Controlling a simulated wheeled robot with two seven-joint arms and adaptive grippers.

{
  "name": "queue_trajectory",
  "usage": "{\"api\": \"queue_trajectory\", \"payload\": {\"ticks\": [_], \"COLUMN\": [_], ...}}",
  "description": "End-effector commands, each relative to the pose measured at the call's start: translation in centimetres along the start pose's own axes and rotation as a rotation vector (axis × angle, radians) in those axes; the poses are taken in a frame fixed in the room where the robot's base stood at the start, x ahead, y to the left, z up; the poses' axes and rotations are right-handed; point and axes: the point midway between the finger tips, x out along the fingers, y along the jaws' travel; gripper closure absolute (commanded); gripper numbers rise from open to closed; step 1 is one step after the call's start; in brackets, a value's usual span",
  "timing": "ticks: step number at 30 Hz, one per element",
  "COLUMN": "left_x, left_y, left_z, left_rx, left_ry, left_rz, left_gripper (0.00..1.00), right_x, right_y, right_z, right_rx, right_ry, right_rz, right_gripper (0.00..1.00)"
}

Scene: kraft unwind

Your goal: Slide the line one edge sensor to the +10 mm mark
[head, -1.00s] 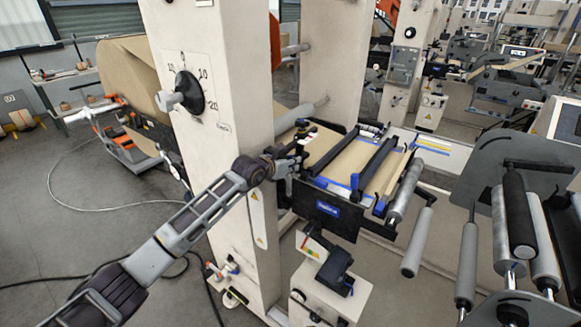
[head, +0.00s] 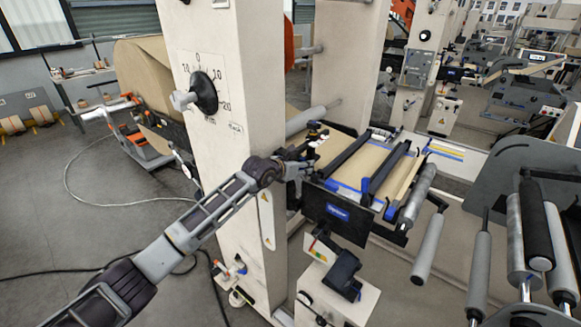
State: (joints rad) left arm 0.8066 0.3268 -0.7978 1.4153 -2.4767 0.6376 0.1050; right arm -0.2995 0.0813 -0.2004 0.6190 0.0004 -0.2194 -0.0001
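My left arm reaches in from the lower left, and my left gripper (head: 303,161) is at the left end of the web table (head: 348,183), beside the cream column. A small dark device (head: 316,133), which looks like the edge sensor, stands at the table's left back corner, just above and behind the gripper. Gripper and device overlap in the picture, so I cannot tell whether they touch. The fingers are small and dark against dark parts, so their opening is unclear. My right gripper is not in view.
The cream column (head: 222,150) carries a knob with a numbered dial (head: 204,91) left of my gripper. Dark bars cross the brown web on the table. Rollers (head: 428,248) stand to the right. A control box (head: 336,285) stands below the table. A cable lies on the floor at left.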

Motion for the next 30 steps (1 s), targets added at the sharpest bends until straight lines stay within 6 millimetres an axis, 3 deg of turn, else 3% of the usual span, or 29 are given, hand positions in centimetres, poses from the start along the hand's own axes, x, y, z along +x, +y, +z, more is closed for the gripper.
{"api": "queue_trajectory", "payload": {"ticks": [11, 30], "left_x": [-2.4, -8.2], "left_y": [0.0, 0.0], "left_z": [-0.1, 0.0], "left_rx": [0.001, 0.000], "left_ry": [0.000, -0.001], "left_rz": [0.000, 0.000], "left_gripper": [0.61, 0.61], "right_x": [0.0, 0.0], "right_y": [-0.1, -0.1], "right_z": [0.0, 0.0], "right_rx": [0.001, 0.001], "right_ry": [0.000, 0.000], "right_rz": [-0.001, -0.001], "right_gripper": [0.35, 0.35]}}
